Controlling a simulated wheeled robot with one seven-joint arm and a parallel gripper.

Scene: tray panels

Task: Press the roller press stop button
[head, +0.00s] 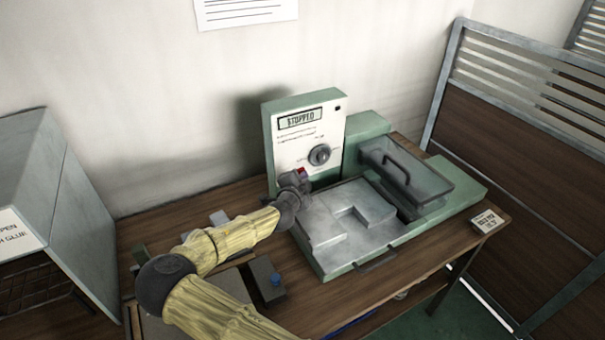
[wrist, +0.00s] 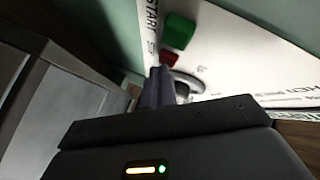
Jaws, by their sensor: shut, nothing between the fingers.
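The roller press (head: 355,225) is a green machine on the table with an upright white control panel (head: 290,145). Its display (head: 299,118) reads "STOPPED". A red button (head: 301,171) shows low on the panel, right by my gripper (head: 304,184). In the wrist view the red button (wrist: 169,58) sits beside a green button (wrist: 179,31) near the word "START". My gripper's fingers (wrist: 157,80) are shut and empty, their tips at the red button. I cannot tell whether they touch it. My arm and gripper hide the panel's lower left in the head view.
A round dial (head: 319,154) sits on the panel above the gripper. A clear tray with a handle (head: 405,170) stands at the press's right. A grey cabinet (head: 50,200) stands left.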

